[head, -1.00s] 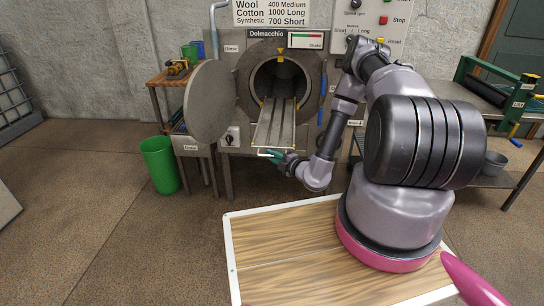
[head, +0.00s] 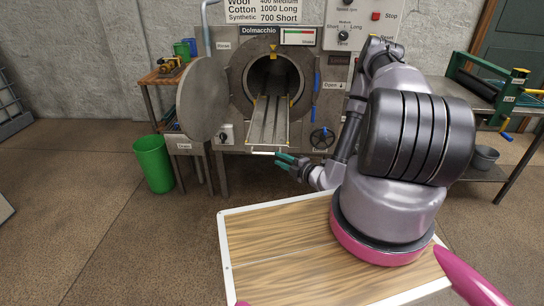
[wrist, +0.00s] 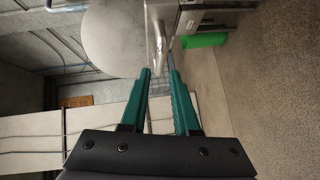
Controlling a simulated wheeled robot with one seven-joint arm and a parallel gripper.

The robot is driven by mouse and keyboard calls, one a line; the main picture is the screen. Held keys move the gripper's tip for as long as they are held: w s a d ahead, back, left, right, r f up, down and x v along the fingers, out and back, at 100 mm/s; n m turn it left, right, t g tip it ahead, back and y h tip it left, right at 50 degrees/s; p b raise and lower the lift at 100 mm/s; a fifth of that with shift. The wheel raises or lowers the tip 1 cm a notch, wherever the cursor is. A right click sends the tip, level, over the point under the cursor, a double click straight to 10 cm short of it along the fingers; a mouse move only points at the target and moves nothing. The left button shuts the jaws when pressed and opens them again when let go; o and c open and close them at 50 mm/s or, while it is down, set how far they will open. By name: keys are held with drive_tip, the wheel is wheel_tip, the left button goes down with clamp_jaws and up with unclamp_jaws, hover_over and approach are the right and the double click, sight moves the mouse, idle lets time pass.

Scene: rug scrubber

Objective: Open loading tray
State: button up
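The loading tray (head: 268,122) is a long metal channel. It sticks out of the round opening of the scrubber (head: 256,80) and slopes down toward me, with a pale handle bar (head: 264,153) at its front end. My gripper (head: 282,157), with green fingers, is just right of that handle, apart from it as far as the head view shows. In the wrist view my gripper (wrist: 160,75) has its two fingers spread with a gap and nothing between them. A metal piece shows just beyond the fingertips; I cannot tell for sure that it is the handle.
The round scrubber door (head: 203,100) stands swung open to the left. A green bin (head: 154,163) is on the floor at left. A handwheel (head: 322,139) is right of the tray. A roller bench (head: 490,100) stands at right.

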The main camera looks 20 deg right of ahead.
drive_tip(key=shift+v, duration=1.3)
wheel_tip(320, 180, up, 10)
drive_tip(key=w+a+n+g+y, duration=0.2)
drive_tip(key=a+n+y, duration=0.15)
drive_tip(key=n, duration=0.35)
drive_tip(key=s+a+r+n+g+y, duration=0.1)
drive_tip(key=s+a+r+n+g, duration=0.2)
drive_tip(key=r+n, duration=0.4)
drive_tip(key=s+a+r+n+g+y, duration=0.1)
drive_tip(key=s+r+n+g, duration=0.1)
drive_tip(key=r+n+g, duration=0.35)
drive_tip(key=s+a+r+n+g+y, duration=0.1)
drive_tip(key=s+a+r+n+g, duration=0.15)
drive_tip(key=r+n, duration=0.5)
drive_tip(key=s+d+r+n+t+h, duration=0.3)
drive_tip(key=s+r+n+h, duration=0.3)
drive_tip(key=r+n, duration=0.3)
drive_tip(key=s+d+r+n+t+h, duration=0.2)
drive_tip(key=s+d+r+n+h, duration=0.4)
drive_tip(key=s+r+n, duration=0.2)
wheel_tip(320, 180, up, 3)
drive_tip(key=shift+d+n+t, duration=0.25)
drive_tip(key=shift+n+t, duration=0.15)
drive_tip(key=shift+n, duration=0.7)
